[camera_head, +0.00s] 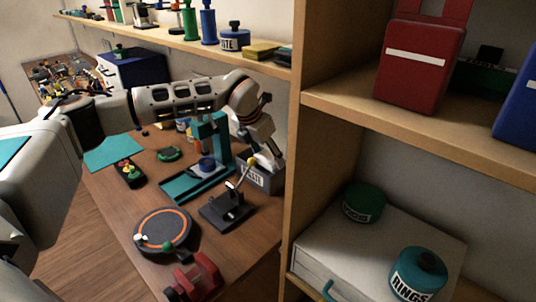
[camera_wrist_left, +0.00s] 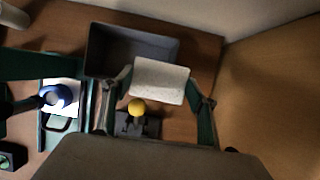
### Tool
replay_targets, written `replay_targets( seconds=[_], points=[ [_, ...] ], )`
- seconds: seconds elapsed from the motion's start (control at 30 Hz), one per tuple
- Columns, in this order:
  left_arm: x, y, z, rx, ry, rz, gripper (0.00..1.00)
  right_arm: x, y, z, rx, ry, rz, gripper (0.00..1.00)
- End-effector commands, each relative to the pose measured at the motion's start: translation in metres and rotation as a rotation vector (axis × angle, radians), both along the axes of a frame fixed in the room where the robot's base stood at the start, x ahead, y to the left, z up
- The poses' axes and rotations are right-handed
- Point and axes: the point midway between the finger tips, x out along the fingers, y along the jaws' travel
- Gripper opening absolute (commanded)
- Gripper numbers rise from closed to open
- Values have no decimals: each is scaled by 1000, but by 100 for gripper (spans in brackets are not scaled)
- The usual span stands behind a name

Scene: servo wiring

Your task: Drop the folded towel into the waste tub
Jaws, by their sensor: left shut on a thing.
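The folded towel (camera_wrist_left: 160,81) is a small white block in the left wrist view, held between the two fingers of my left gripper (camera_wrist_left: 161,90). In that view it overlaps the near right edge of the grey open waste tub (camera_wrist_left: 112,48). The tub's visible inside looks empty. In the head view my left gripper (camera_head: 268,148) points down just above the waste tub (camera_head: 258,178), which stands at the workbench's right end beside the shelf upright. I cannot make out the towel there. My right gripper is out of view.
A lever device with a yellow knob (camera_head: 234,206) stands close in front of the tub. A teal press stand (camera_head: 190,187) is to its left. The shelf upright (camera_head: 305,130) closes off the right side. A round orange-ringed pad (camera_head: 163,230) lies near the bench front.

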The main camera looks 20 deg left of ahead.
Motion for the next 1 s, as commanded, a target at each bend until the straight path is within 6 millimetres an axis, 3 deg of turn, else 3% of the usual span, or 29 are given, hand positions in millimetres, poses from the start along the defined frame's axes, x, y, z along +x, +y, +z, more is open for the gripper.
replay_targets(
  seconds=[0.37,0.8,0.83,0.87,0.9,1.0],
  points=[
    [-1,-2,-7,1,1,-3,35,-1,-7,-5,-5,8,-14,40],
    [0,-2,-17,0,0,-2,35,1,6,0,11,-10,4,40],
    [0,-2,-17,0,0,-2,61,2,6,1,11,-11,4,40],
    [-1,-2,-17,0,0,-2,68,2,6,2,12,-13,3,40],
    [-1,-2,-16,0,0,-2,75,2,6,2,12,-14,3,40],
    [-1,-2,-16,0,0,-2,75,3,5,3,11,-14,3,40]
  ],
)
